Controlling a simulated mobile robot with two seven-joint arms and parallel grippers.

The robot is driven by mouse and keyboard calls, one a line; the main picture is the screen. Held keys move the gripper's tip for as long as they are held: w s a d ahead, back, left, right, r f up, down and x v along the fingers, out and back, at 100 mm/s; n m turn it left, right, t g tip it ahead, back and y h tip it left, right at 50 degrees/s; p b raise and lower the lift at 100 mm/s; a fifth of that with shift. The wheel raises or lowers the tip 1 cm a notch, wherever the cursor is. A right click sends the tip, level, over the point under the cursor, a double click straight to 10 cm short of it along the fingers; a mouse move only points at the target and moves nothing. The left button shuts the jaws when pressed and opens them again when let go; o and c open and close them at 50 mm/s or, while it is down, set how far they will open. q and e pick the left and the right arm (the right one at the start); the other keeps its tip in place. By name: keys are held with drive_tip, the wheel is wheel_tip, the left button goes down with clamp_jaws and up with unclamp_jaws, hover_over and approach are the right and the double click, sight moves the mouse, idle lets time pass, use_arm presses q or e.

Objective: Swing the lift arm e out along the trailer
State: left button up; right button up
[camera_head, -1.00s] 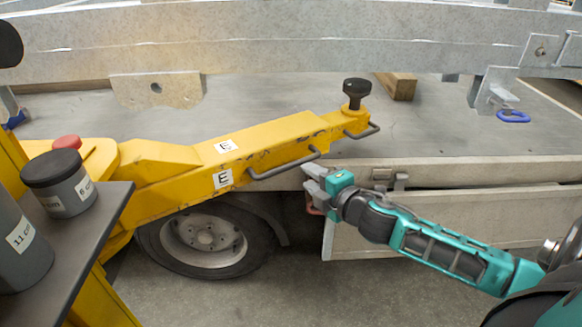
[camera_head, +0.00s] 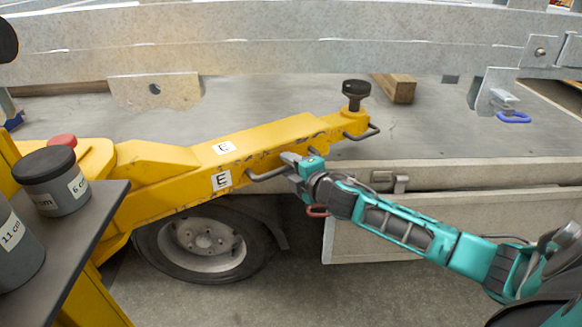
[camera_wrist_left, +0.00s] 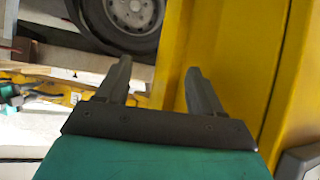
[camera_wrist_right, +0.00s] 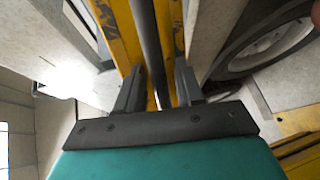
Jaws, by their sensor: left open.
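The yellow lift arm E (camera_head: 225,165) reaches rightward along the trailer side, with "E" labels on its top and side. Its near handle (camera_head: 268,176) is a dark bar on the side; another handle (camera_head: 368,132) sits near the tip below a black knob (camera_head: 356,90). My right gripper (camera_head: 290,163) is at the right part of the near handle. In the right wrist view the dark bar (camera_wrist_right: 149,45) runs between its open fingers (camera_wrist_right: 158,88), with gaps showing. My left gripper (camera_wrist_left: 160,85) is open and empty beside a yellow post (camera_wrist_left: 225,60), outside the head view.
A wheel (camera_head: 205,245) is under the arm, and a side panel (camera_head: 430,228) hangs to its right. A dark shelf (camera_head: 85,235) with labelled grey weights (camera_head: 50,180) stands at the left. A galvanised beam (camera_head: 280,40) and a wooden block (camera_head: 397,88) lie behind.

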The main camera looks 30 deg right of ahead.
drive_tip(key=shift+c, duration=0.3)
drive_tip(key=c, duration=0.6)
use_arm(q)
drive_tip(key=shift+s+f, duration=0.1)
drive_tip(key=shift+s, duration=0.05)
use_arm(e)
clamp_jaws()
use_arm(q)
drive_tip(key=shift+a, duration=0.1)
